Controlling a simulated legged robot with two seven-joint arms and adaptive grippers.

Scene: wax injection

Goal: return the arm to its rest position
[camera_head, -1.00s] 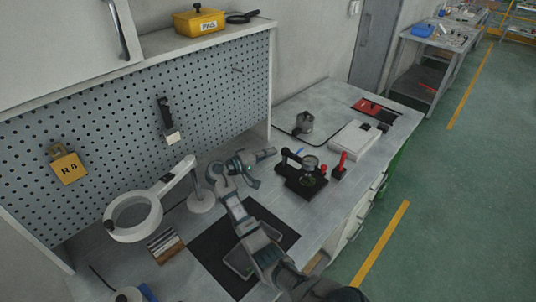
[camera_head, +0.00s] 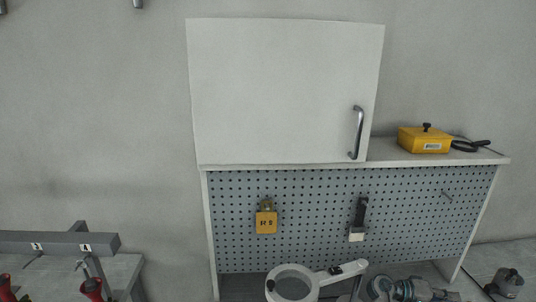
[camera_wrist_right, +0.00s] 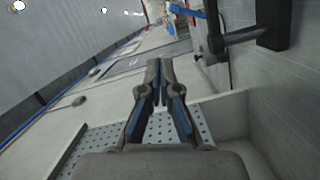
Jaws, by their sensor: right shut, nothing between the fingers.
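My right gripper (camera_wrist_right: 160,68) fills the middle of the right wrist view, its two grey fingers with blue pads together and empty. In the head view, a grey jointed part (camera_head: 408,290), seemingly of my right arm, shows at the bottom edge, right of the magnifier lamp. Its fingertips cannot be made out there. My left gripper is in neither view now.
A pegboard (camera_head: 315,220) holds a yellow tag (camera_head: 266,222) and a black-handled tool (camera_head: 358,218). The magnifier lamp (camera_head: 272,290) stands below. A white cabinet (camera_head: 280,90) and a yellow box (camera_head: 425,139) are above. A grey rail (camera_head: 60,243) is at left.

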